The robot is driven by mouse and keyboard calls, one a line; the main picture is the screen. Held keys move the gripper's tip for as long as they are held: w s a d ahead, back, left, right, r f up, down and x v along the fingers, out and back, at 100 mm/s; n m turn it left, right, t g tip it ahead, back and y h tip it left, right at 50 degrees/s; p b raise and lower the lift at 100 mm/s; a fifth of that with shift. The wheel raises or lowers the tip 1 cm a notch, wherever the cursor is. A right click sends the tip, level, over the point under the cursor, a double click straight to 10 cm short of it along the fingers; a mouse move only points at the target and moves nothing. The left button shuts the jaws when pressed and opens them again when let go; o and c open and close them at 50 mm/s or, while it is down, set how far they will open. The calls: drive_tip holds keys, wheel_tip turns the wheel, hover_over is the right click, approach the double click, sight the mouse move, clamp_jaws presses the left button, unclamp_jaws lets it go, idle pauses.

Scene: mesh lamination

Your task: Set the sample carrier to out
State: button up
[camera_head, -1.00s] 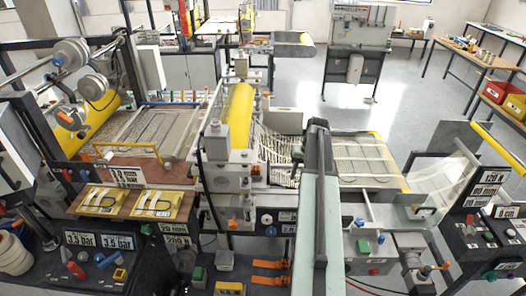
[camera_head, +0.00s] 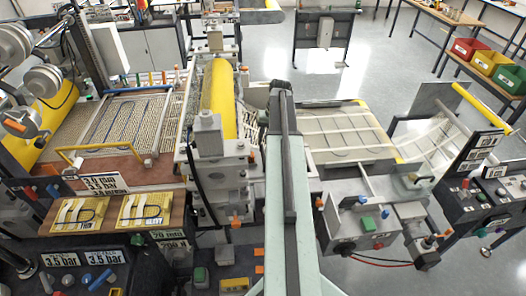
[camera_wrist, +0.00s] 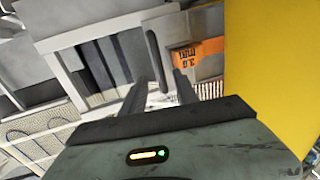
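A brown board (camera_head: 50,229) with two yellow sample cards (camera_head: 145,210) lies at the left front in the head view; I cannot tell whether it is the sample carrier. A yellow handle frame (camera_head: 84,149) stands over the patterned mesh bed behind it. My gripper shows in the wrist view (camera_wrist: 166,86) with its two dark fingers apart and nothing visible between them. A dark upright bar (camera_wrist: 152,50) and an orange label (camera_wrist: 195,55) lie beyond the fingertips. In the head view my arm hides the fingers.
A yellow roller (camera_head: 217,98) stands in the machine's middle, left of my arm; a large yellow surface (camera_wrist: 275,60) fills the wrist view's right side. A mesh conveyor (camera_head: 345,135) and control box (camera_head: 370,228) are to the right. Open floor (camera_head: 270,50) lies behind.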

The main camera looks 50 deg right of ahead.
sight(263, 153)
drive_tip(key=f+b, duration=0.1)
drive_tip(key=f, duration=0.1)
drive_tip(key=f+b, duration=0.2)
drive_tip(key=a+f+b, duration=0.1)
drive_tip(key=f, duration=0.1)
drive_tip(key=shift+w+b, duration=0.3)
drive_tip(key=shift+b, duration=0.1)
drive_tip(key=shift+r, duration=0.2)
clamp_jaws()
drive_tip(key=shift+s, duration=0.1)
idle(0.5)
